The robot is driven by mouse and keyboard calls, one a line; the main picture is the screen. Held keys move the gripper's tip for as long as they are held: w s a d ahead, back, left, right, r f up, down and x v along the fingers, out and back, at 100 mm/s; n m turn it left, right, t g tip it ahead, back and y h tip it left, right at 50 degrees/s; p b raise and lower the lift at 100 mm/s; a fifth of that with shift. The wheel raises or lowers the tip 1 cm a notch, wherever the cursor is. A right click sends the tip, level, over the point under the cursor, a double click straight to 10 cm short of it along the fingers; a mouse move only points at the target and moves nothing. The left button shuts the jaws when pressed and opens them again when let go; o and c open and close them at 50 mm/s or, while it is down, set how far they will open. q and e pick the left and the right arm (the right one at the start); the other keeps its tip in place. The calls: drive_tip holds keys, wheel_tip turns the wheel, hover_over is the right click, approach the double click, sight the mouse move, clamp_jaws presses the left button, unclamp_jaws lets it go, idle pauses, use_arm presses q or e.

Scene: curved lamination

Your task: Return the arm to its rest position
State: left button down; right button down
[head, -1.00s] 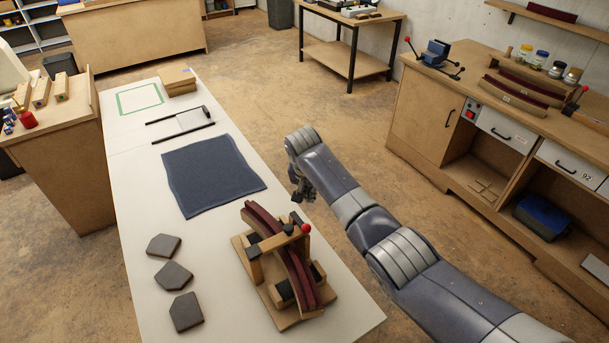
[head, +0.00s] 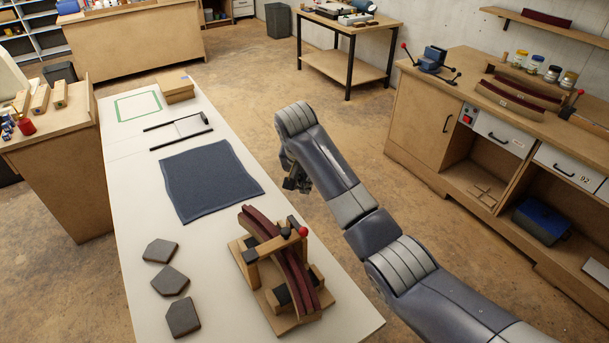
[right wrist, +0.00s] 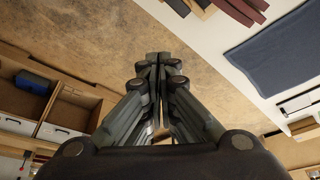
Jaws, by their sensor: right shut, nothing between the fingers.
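My right arm reaches in from the lower right of the head view. Its gripper (head: 293,184) hangs beside the right edge of the white table, over the floor. In the right wrist view the gripper (right wrist: 158,58) has its fingers together, with nothing between them. On the table (head: 130,215), a wooden clamping form (head: 255,272) holds a curved dark red lamination (head: 283,255); the gripper is apart from it. My left gripper is not in view.
A wooden workbench (head: 430,115) with a blue box (head: 541,221) stands at the right. The floor between is clear.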

drive_tip(key=s+d+f+n+y, duration=0.1)
drive_tip(key=s+d+f, duration=0.2)
drive_tip(key=s+f, duration=0.55)
drive_tip(key=s+d+f+n+y, duration=0.1)
drive_tip(key=s+d+f+n, duration=0.15)
drive_tip(key=s+f, duration=0.6)
drive_tip(key=s+d+r+n, duration=0.15)
drive_tip(key=s+d, duration=0.35)
drive_tip(key=s, duration=0.7)
drive_tip(key=s+d+r+n, duration=0.15)
drive_tip(key=s+d, duration=0.35)
drive_tip(key=s, duration=0.7)
wheel_tip(320, 180, down, 27)
drive_tip(key=s+g+b, duration=0.1)
drive_tip(key=b, duration=0.1)
drive_tip(key=s+d+f+g+b, duration=0.1)
drive_tip(key=s+d+f+b, duration=0.1)
drive_tip(key=s+f, duration=1.5)
wheel_tip(320, 180, down, 2)
drive_tip(key=shift+s+d+g+h, duration=0.2)
drive_tip(key=shift+d+g+h, duration=0.2)
